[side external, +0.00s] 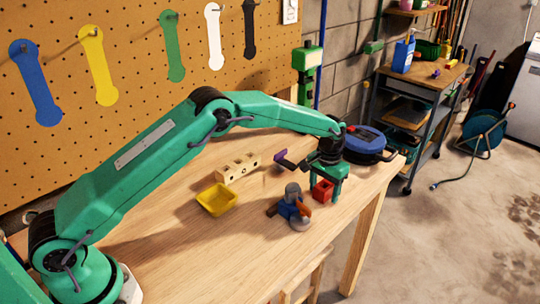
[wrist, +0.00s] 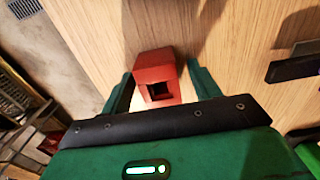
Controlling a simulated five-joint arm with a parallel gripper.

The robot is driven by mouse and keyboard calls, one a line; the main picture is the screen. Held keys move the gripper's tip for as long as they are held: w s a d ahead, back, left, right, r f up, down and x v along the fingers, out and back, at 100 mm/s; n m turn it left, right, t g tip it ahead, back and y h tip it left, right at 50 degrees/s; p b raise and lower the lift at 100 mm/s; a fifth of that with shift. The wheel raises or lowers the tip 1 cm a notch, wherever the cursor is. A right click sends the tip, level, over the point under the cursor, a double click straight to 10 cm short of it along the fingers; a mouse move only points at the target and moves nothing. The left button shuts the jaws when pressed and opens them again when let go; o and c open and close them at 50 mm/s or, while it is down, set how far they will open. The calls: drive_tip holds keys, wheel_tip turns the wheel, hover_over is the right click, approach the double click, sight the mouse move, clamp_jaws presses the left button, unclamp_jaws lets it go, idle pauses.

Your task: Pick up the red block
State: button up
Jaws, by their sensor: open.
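The red block (side external: 322,190) is on the wooden workbench (side external: 255,245), near its right end in the side view. It is a small cube with a square hole in the face toward the wrist camera. My gripper (side external: 324,194) points down over it, with green fingers on either side of the block. In the wrist view the red block (wrist: 156,76) lies between the two open fingers of my gripper (wrist: 160,84). Some gap shows beside the block, and I cannot tell whether either finger touches it.
The front left bench is clear.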

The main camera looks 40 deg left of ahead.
idle(0.3)
drive_tip(key=c, duration=1.1)
drive_tip(key=shift+o, duration=0.2)
drive_tip(key=shift+r, duration=0.15)
drive_tip(key=shift+r, duration=0.5)
wheel_tip(320, 180, up, 3)
drive_tip(key=shift+w+r, duration=0.1)
drive_tip(key=s+d+r, duration=0.6)
drive_tip(key=s+d, duration=0.2)
drive_tip(key=shift+d+r, duration=0.3)
drive_tip(key=shift+d, duration=0.05)
